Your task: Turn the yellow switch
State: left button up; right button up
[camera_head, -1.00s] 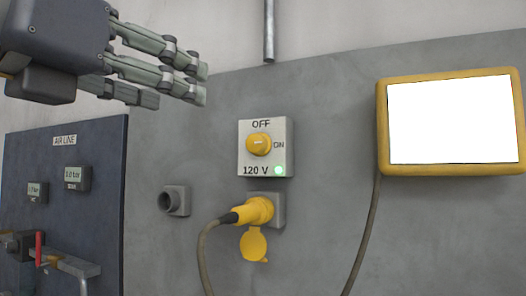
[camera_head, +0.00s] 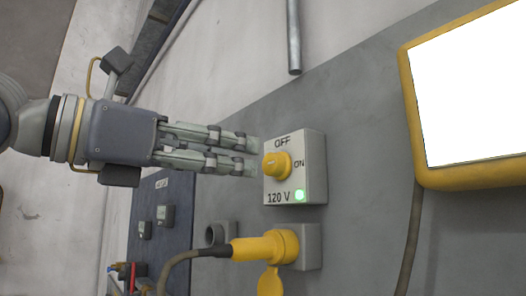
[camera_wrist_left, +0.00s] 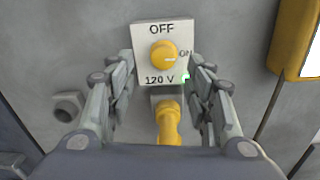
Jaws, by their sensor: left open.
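The yellow switch (camera_head: 277,165) is a round knob on a white box marked OFF, ON and 120 V (camera_head: 312,168) on the grey wall panel. A green light (camera_head: 299,195) glows on the box. In the left wrist view the knob (camera_wrist_left: 164,55) shows its pointer mark toward ON. My left gripper (camera_head: 250,156) is open, its fingers reaching from the left to just short of the knob in the head view. In the wrist view its fingers stand either side of the box, with the knob between and ahead of them. My right gripper is out of view.
A yellow plug (camera_head: 265,248) with a cable sits in the socket below the box, its yellow cap hanging down. An empty grey socket (camera_head: 221,234) is left of it. A yellow-framed white screen (camera_head: 462,95) is at right. A blue panel (camera_head: 176,205) with gauges is at lower left.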

aim_at(268, 163)
pick_arm(q)
jog(key=x, duration=0.2)
jog(key=p+x, duration=0.1)
jog(key=x, duration=0.2)
jog(key=shift+s+d+r, duration=0.1)
jog(key=shift+s+d, duration=0.05)
jog(key=shift+d, duration=0.25)
jog(key=shift+w+d+p, duration=0.2)
jog(key=shift+w+p, duration=0.05)
jog(key=shift+p, duration=0.1)
jog(key=c, duration=1.1)
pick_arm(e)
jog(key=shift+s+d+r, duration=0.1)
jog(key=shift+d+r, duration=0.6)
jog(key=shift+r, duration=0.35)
